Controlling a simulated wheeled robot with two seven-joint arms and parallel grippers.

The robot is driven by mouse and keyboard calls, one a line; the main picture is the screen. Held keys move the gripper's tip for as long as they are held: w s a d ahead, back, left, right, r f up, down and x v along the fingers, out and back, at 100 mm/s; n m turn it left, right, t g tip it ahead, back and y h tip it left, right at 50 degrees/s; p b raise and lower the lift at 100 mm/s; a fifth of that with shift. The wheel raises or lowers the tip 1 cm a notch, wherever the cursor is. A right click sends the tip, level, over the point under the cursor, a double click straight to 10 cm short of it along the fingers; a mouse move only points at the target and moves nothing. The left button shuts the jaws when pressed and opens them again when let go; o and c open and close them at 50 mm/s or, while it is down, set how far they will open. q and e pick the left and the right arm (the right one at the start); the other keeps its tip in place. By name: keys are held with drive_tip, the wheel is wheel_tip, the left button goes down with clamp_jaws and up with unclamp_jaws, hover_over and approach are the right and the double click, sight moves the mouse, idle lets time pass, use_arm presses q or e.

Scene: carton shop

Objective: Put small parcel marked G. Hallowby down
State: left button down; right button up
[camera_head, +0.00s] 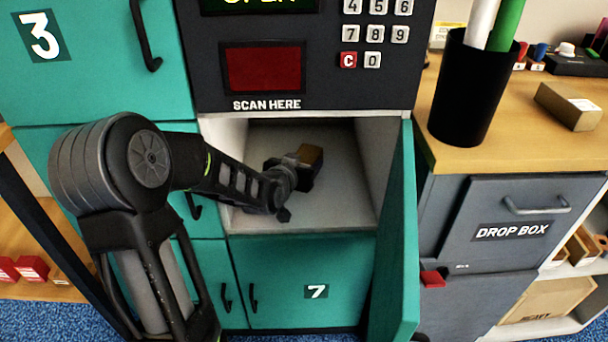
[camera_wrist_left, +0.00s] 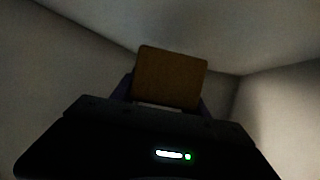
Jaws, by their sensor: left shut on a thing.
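A small brown parcel (camera_head: 309,155) is between the fingers of my left gripper (camera_head: 303,168), inside an open locker compartment (camera_head: 345,195). In the left wrist view the parcel (camera_wrist_left: 172,78) stands up beyond the dark gripper body (camera_wrist_left: 160,135), with the grey compartment walls around it. My left gripper is shut on the parcel. The name on the parcel cannot be read in either view. Whether the parcel touches the compartment floor, I cannot tell. My right gripper is not in view.
The teal compartment door (camera_head: 402,240) stands open on the right. Above is a panel with a scanner window (camera_head: 263,68) and keypad (camera_head: 375,35). Door 7 (camera_head: 300,285) below is closed. To the right are a grey drop box (camera_head: 515,225) and a wooden counter with a black cup (camera_head: 468,95).

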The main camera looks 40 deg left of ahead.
use_arm(q)
drive_tip(key=shift+f+b, duration=0.45)
drive_tip(key=shift+f, duration=1.35)
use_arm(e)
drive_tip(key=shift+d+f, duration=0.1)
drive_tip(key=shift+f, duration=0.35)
use_arm(q)
drive_tip(key=shift+f, duration=0.1)
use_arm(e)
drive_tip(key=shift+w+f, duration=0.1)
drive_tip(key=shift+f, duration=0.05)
use_arm(q)
drive_tip(key=shift+f+b, duration=0.15)
drive_tip(key=shift+b, duration=0.15)
drive_tip(key=c, duration=0.6)
unclamp_jaws()
